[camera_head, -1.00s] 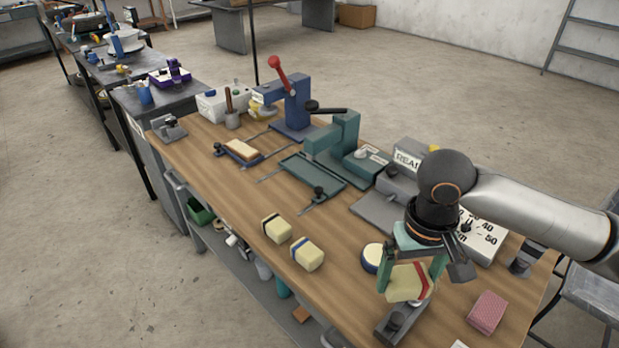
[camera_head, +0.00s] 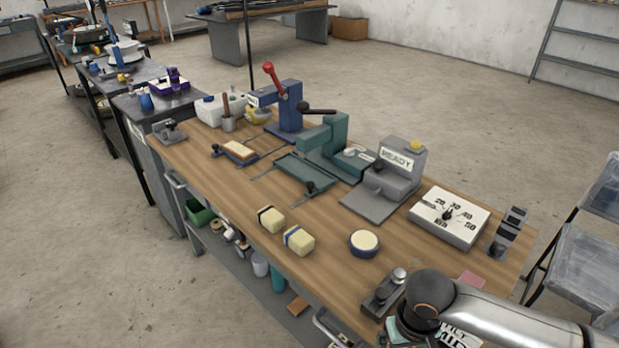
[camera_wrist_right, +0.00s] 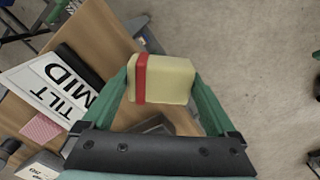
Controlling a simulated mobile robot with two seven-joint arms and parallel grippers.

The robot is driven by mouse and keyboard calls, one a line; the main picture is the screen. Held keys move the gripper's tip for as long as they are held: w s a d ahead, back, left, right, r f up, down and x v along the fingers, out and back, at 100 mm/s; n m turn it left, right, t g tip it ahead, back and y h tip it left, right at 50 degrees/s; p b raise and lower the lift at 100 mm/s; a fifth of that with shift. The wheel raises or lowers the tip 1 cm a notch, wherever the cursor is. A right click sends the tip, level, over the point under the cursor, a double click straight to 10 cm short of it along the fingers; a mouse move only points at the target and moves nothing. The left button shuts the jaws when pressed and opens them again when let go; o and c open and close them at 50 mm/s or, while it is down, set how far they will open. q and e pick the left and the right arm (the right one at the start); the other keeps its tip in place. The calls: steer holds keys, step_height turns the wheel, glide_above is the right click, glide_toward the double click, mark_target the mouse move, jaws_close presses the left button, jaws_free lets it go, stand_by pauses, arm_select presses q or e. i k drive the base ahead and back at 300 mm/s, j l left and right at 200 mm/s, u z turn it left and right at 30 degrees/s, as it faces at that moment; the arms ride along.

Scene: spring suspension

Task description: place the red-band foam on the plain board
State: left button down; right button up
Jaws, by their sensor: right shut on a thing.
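The red-band foam (camera_wrist_right: 163,80) is a pale yellow block with a red stripe near its left end in the right wrist view. My right gripper (camera_wrist_right: 161,88) is shut on it, with a green finger on each side, and holds it up off the table. In the head view my right gripper is at the bottom edge, largely cut off, and the foam does not show there. A small blue-edged board (camera_head: 232,157) with a tan block on it lies at the back left of the table. I cannot tell which piece is the plain board. My left gripper is out of view.
Black-band foam (camera_head: 271,220) and blue-band foam (camera_head: 299,240) stand near the front edge. A round blue-rimmed pad (camera_head: 364,243), a dial box (camera_head: 449,216), a READY box (camera_head: 392,170), a green press (camera_head: 333,140) and a blue lever press (camera_head: 290,105) occupy the table.

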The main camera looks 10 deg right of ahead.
mark_target(238, 148)
steer(key=i+j+z, duration=0.1)
steer(key=z, duration=0.25)
steer(key=j+z, duration=0.15)
steer(key=z, duration=0.2)
steer(key=i+j+z, duration=0.15)
steer(key=j, duration=0.2)
steer(key=j+z, duration=0.1)
steer(key=j, duration=0.2)
steer(key=i+j+z, duration=0.1)
steer(key=j, duration=0.3)
steer(key=i+j, duration=0.1)
steer(key=j, duration=0.3)
steer(key=i+j+z, duration=0.15)
steer(key=j, duration=0.3)
steer(key=i+j, duration=0.1)
steer(key=j, duration=1.25)
steer(key=i, duration=0.05)
